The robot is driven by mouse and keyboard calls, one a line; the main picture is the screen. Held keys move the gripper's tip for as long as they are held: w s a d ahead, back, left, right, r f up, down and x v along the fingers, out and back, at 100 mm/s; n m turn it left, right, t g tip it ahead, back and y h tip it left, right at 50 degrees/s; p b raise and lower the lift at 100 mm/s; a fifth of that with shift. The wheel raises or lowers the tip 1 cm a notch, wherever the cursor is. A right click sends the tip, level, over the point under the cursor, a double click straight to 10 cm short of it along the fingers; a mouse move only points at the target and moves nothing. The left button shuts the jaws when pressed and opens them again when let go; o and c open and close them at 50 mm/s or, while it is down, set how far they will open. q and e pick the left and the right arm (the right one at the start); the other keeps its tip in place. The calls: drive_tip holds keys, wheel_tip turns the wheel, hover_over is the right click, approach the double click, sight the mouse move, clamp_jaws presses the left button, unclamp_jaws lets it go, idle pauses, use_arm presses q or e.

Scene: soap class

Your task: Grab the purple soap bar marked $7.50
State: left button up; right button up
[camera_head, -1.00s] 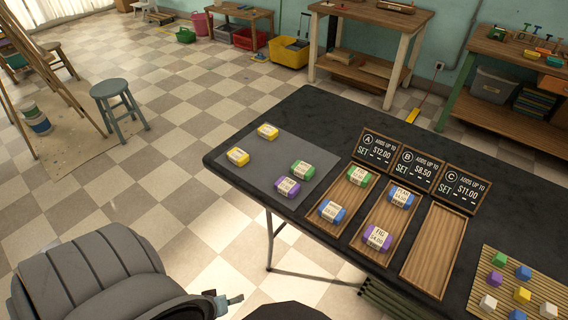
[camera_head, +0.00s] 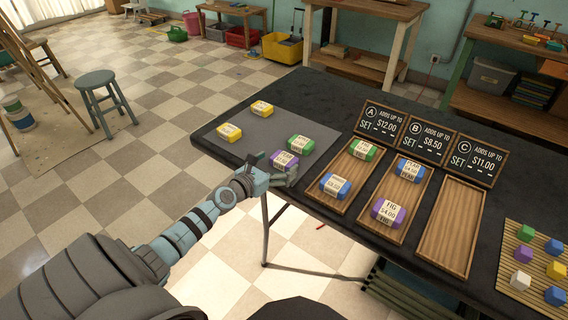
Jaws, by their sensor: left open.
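A purple soap bar (camera_head: 285,159) with a pale label lies on the grey mat (camera_head: 262,128) near the table's front edge. Its label is too small to read. My left gripper (camera_head: 273,169) is open at the table's front edge, just on the near side of this bar. Its fingers hide part of the bar's near side; I cannot tell whether they touch it. A second purple bar (camera_head: 388,212), labelled FIG $4.00, lies in the middle wooden tray (camera_head: 408,192). My right gripper is not in view.
A green bar (camera_head: 301,144) and two yellow bars (camera_head: 229,132) share the mat. The left tray (camera_head: 344,180) holds green and blue bars; the right tray (camera_head: 450,226) is empty. Price signs (camera_head: 424,135) stand behind the trays. A slatted mat (camera_head: 520,262) with coloured blocks is at right.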

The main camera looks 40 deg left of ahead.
sight(284, 161)
use_arm(q)
drive_tip(key=shift+w+f+b, duration=0.2)
drive_tip(key=shift+w, duration=0.25)
drive_tip(key=shift+w+f+b, duration=0.2)
drive_tip(key=shift+w, duration=0.7)
drive_tip(key=shift+s+r, duration=0.1)
drive_tip(key=c, duration=1.3)
drive_tip(key=shift+c, duration=0.2)
